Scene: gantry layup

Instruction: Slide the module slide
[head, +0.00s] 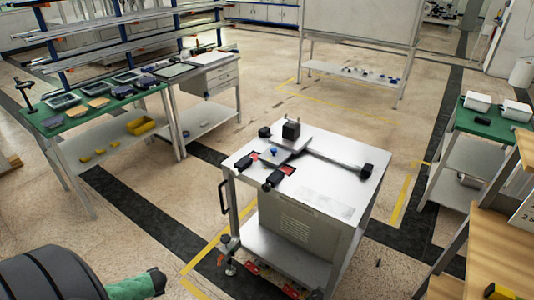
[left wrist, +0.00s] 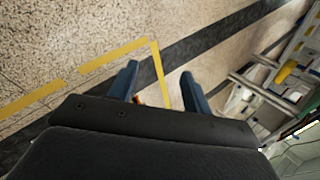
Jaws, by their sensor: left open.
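The module slide (head: 285,151) is on top of a white cart (head: 335,190) in the middle of the head view. It looks like a grey plate with a small blue knob, a black block standing at its back and dark parts at its front. A dark rail (head: 335,163) runs from it to a black end block at the cart's right side. My left gripper (left wrist: 158,88) shows in the left wrist view with its two blue fingers apart and nothing between them, above the floor. The module slide is not in that view. My right gripper is not in view.
A green-topped bench (head: 95,112) with trays stands at the left, and another green bench (head: 485,122) with white bins at the right. A wooden table (head: 495,240) is at the lower right. Open floor with yellow lines lies around the cart, which has a side handle (head: 222,198).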

